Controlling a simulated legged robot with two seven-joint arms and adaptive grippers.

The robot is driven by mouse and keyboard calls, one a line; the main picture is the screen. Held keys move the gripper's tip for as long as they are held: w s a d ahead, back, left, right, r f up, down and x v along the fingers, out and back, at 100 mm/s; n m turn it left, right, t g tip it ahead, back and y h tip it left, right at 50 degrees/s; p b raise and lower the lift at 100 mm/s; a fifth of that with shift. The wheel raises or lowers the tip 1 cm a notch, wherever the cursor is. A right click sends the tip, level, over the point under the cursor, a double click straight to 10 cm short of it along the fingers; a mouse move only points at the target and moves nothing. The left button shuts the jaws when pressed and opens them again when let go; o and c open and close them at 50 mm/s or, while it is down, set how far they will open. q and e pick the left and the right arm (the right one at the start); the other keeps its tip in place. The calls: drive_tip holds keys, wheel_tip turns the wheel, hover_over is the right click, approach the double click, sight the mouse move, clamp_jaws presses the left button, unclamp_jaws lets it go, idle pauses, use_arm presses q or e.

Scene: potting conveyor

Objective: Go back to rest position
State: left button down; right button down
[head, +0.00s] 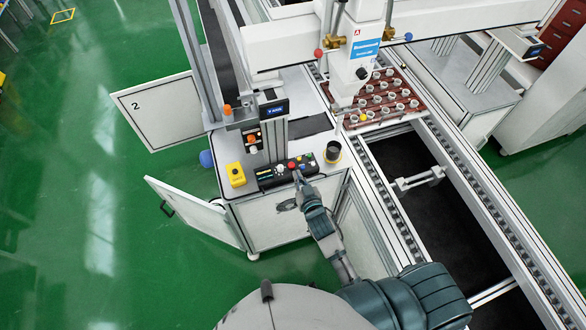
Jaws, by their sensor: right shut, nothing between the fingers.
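My right arm comes in from the bottom right and reaches up to a black control box on the cabinet. My right gripper (298,178) is shut and empty, with its tip at the front of the control box (270,178), close to the red button (292,166). I cannot tell if it touches the box. My left gripper is not in view.
The white cabinet (270,232) has open doors (195,212) on its left. The conveyor (455,200) runs on the right, with a brown tray (420,108) of small pots. Green floor (90,220) is clear at left.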

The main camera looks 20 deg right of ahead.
drive_tip(key=shift+s+d+r, duration=0.1)
drive_tip(key=shift+s+d, duration=0.15)
drive_tip(key=shift+s, duration=0.2)
drive_tip(key=shift+s+d+r, duration=0.1)
drive_tip(key=shift+s+d, duration=0.1)
drive_tip(key=shift+s, duration=0.2)
drive_tip(key=shift+a, duration=0.3)
drive_tip(key=s+f+n+g+b, duration=0.1)
drive_tip(key=s+f+g, duration=0.3)
drive_tip(key=f, duration=0.9)
drive_tip(key=s+d+f+g+b, duration=0.1)
drive_tip(key=s+f, duration=0.5)
drive_tip(key=f, duration=0.7)
drive_tip(key=s+f+n+g+b, duration=0.1)
drive_tip(key=s+f+g, duration=0.3)
drive_tip(key=f, duration=0.8)
drive_tip(key=s+d+f+g, duration=0.1)
drive_tip(key=s+d+f, duration=0.1)
drive_tip(key=s+f, duration=0.3)
drive_tip(key=s+d+f+g+b, duration=0.1)
drive_tip(key=s+f, duration=0.5)
drive_tip(key=s, duration=0.8)
drive_tip(key=s+d+f+g+b, duration=0.1)
drive_tip(key=s+d+f+g, duration=0.2)
drive_tip(key=s+f, duration=0.3)
drive_tip(key=s, duration=0.4)
drive_tip(key=shift+s+d+h, duration=0.2)
drive_tip(key=shift+d+h, duration=0.1)
drive_tip(key=shift+f, duration=0.1)
